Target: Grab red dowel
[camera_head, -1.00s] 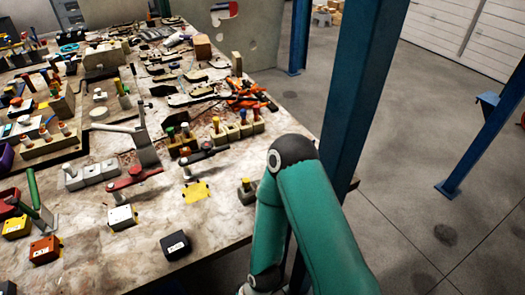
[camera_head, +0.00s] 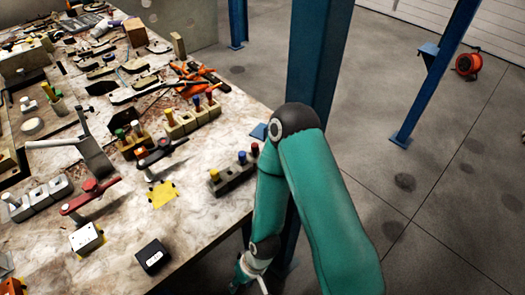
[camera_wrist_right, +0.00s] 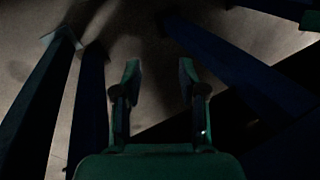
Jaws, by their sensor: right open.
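A small red dowel (camera_head: 255,149) stands upright at the right end of a grey block (camera_head: 232,176) near the table's right edge. A blue dowel (camera_head: 242,157) and a yellow dowel (camera_head: 214,175) stand in the same block. My right gripper (camera_head: 251,284) is low at the bottom of the head view, beyond the table edge and apart from the block. In the right wrist view my right gripper (camera_wrist_right: 160,75) is open and empty, with floor and dark posts beyond it. My left gripper is not in view.
The table (camera_head: 190,205) holds several other dowel blocks, including a longer one (camera_head: 193,121) behind. A black box (camera_head: 152,256) and a yellow patch (camera_head: 162,194) lie in front. A blue post (camera_head: 318,60) rises just beyond my right arm. A red reel (camera_head: 467,65) sits on the floor.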

